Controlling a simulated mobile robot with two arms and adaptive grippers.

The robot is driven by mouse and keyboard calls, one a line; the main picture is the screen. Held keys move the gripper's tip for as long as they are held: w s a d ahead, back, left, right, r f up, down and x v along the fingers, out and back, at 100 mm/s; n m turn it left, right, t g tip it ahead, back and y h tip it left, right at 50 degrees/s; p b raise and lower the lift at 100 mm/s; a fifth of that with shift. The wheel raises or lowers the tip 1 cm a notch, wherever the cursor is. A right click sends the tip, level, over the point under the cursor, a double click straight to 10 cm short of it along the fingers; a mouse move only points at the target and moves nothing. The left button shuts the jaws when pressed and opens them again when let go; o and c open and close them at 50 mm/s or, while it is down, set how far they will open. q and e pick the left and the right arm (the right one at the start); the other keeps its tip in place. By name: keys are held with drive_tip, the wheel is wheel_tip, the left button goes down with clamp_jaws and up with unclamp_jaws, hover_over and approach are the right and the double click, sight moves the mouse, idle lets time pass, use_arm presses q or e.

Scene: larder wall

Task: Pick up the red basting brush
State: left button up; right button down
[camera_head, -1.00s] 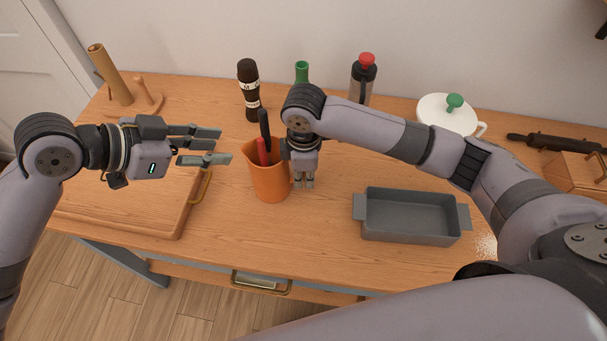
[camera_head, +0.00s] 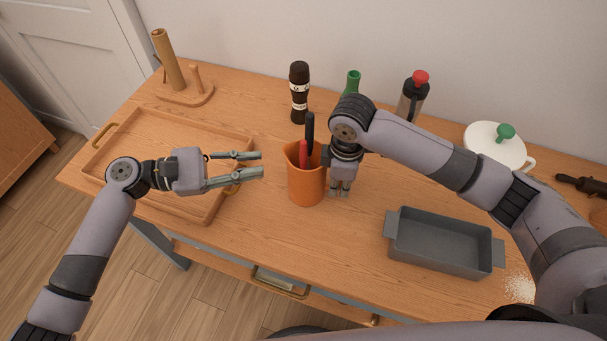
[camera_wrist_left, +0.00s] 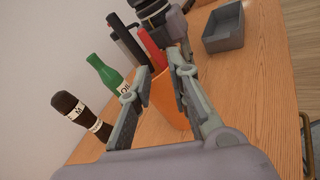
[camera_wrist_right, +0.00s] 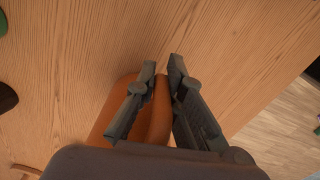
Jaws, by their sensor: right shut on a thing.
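The red basting brush (camera_head: 303,153) stands in an orange jug (camera_head: 306,186), with only its red upper part showing; its lower end is hidden inside. It also shows in the left wrist view (camera_wrist_left: 151,48). A black-handled utensil (camera_head: 309,128) stands beside it in the jug. My left gripper (camera_head: 262,164) is open and empty, to the left of the jug, with its fingers pointing at it. My right gripper (camera_head: 340,193) points down at the jug's right side. In the right wrist view its fingers (camera_wrist_right: 162,77) are shut on the jug's orange wall or handle; I cannot tell which.
A wooden tray (camera_head: 200,213) lies at left below my left gripper. A grey baking dish (camera_head: 440,243) sits at right. A dark pepper mill (camera_head: 299,92), a green bottle (camera_head: 353,82) and a red-topped bottle (camera_head: 412,97) stand behind. The counter in front of the jug is clear.

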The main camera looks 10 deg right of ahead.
sight(304, 155)
use_arm(q)
drive_tip(key=d+n, duration=0.1)
drive_tip(key=d, duration=0.2)
drive_tip(key=w+d+n, duration=0.1)
drive_tip(key=d, duration=0.3)
drive_tip(key=w+d+f+n+t, duration=0.1)
drive_tip(key=d+n, duration=0.1)
drive_tip(key=d, duration=0.2)
drive_tip(key=shift+h, duration=0.3)
clamp_jaws()
